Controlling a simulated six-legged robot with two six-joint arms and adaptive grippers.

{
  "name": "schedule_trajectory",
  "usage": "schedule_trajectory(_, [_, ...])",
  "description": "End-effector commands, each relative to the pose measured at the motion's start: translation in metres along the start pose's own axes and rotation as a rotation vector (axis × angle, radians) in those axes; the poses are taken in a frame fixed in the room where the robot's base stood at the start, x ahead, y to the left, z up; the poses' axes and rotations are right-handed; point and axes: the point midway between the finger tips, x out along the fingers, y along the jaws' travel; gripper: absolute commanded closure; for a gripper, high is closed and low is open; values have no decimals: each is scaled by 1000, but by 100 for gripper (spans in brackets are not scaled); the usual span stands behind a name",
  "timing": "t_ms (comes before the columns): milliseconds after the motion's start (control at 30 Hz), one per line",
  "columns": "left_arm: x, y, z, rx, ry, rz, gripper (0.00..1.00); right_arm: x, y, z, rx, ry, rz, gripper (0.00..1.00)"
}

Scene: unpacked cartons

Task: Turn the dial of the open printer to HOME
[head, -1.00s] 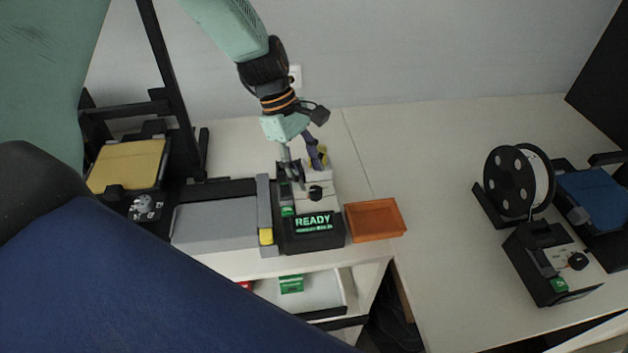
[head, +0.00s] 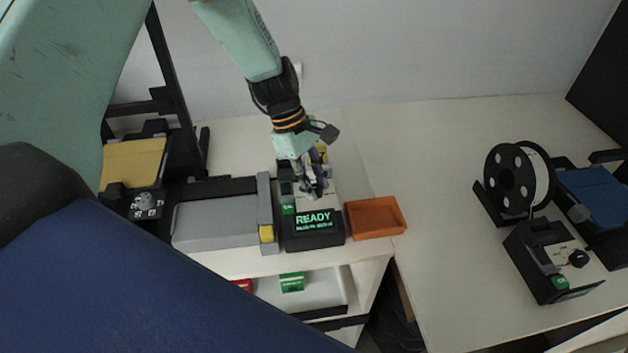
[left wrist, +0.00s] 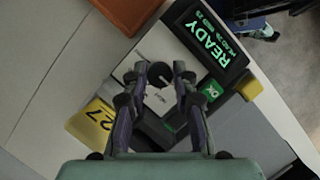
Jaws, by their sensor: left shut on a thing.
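The printer's black control box, with a green READY screen (head: 314,218), stands on the left table near its front edge. My left gripper (head: 314,190) points down over its pale panel and hides the dial in the head view. In the left wrist view the black dial (left wrist: 158,73) sits between the two fingertips of my left gripper (left wrist: 165,76), which is shut on it. Small print lies on the white panel beside the dial, too small to read. The READY screen (left wrist: 210,38) also shows there. The right gripper is out of view.
An orange tray (head: 376,217) stands just right of the control box. A grey carriage with a yellow-tipped bar (head: 266,232) lies to its left, a yellow plate (head: 132,165) beyond. Another control box (head: 545,270), a spool (head: 515,183) and a blue plate (head: 592,198) are at right.

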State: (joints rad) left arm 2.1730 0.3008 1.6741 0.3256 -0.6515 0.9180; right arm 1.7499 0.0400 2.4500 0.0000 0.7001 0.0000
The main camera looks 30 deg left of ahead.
Motion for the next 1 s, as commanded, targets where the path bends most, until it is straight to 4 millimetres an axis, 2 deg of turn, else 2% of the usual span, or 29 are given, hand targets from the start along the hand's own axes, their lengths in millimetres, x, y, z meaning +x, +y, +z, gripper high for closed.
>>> schedule_trajectory(33, [0, 0, 0, 1, 1, -1, 85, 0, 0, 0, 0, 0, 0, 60])
schedule_trajectory(233, [0, -1, -1, 1, 2, -1, 100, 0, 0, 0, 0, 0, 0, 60])
schedule_trajectory(667, [0, 0, 0, 80, 0, -36, 100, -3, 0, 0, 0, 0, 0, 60])
schedule_trajectory(1000, [0, 2, 0, 341, 1, -145, 100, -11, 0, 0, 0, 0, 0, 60])
